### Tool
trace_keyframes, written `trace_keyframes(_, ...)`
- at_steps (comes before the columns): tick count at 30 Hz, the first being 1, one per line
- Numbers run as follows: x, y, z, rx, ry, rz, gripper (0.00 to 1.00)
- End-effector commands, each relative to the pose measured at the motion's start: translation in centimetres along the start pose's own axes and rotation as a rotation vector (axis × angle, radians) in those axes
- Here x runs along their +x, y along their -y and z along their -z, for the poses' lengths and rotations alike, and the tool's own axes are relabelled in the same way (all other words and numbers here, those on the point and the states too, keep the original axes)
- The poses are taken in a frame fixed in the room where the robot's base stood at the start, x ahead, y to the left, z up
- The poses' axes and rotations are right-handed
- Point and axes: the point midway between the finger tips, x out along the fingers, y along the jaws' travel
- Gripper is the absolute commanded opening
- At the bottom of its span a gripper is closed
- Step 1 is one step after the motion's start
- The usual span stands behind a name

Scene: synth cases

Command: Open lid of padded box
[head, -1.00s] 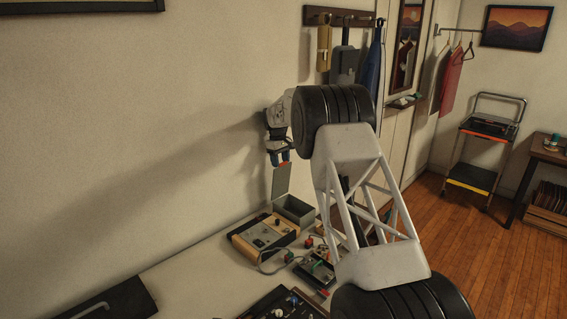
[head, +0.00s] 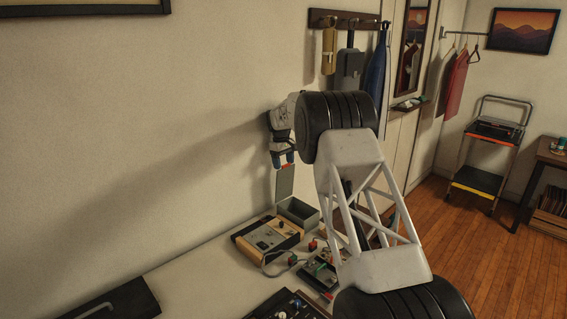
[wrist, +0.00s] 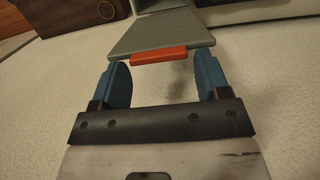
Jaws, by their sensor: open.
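The padded box (head: 298,211) is a small grey box at the back of the table, by the wall. Its grey lid (head: 284,184) stands up from the box, and the box is open. The lid also shows in the wrist view (wrist: 160,33), with a red-orange tab (wrist: 158,56) on its near edge. My gripper (head: 283,160) is just above the lid's top edge. In the wrist view, its two blue fingers (wrist: 164,82) are apart with nothing between them, and the tab lies just beyond the fingertips. The inside of the box is mostly hidden.
A tan-sided device (head: 267,238) with a dark panel sits close in front of the box. A cabled gadget (head: 320,272) and a black panel (head: 288,304) lie nearer. A dark case (head: 112,302) is at the lower left. The wall is close behind.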

Motion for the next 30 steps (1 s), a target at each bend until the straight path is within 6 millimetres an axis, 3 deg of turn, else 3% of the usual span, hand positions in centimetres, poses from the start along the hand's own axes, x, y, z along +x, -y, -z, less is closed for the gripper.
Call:
trace_keyframes(1,0.8,0.3,0.1,-0.002,0.007,0.006,0.79)
trace_keyframes(16,0.3,0.3,0.1,-0.002,0.007,0.006,0.79)
trace_keyframes(30,-5.3,0.1,0.1,-0.001,0.001,0.001,0.79)
